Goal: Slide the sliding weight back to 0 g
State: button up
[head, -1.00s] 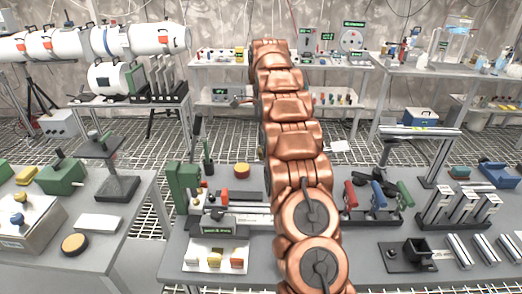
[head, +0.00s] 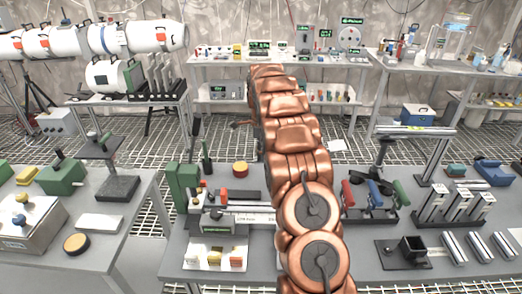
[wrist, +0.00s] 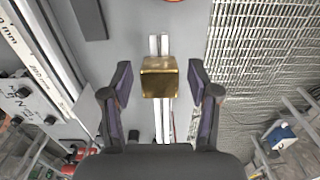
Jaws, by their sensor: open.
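In the wrist view, a brass block (wrist: 159,78), which looks like the sliding weight, sits on a narrow pale rail (wrist: 162,120) running up the picture. My gripper (wrist: 160,82) is open, with one dark finger on each side of the block. A gap shows between each finger and the block, so neither appears to touch it. The gripper's palm hides the lower end of the rail. No 0 g mark is readable. In the head view, my copper arm hides part of the bench, and I cannot make out the gripper or the brass block there.
In the wrist view, a long marked metal scale (wrist: 38,70) lies at left and grating (wrist: 260,70) fills the right. In the head view, red, blue and green handled parts (head: 372,195) stand right of my arm, and a green block (head: 183,187) stands left.

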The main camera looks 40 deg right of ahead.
grip_shut()
dwell(0.6)
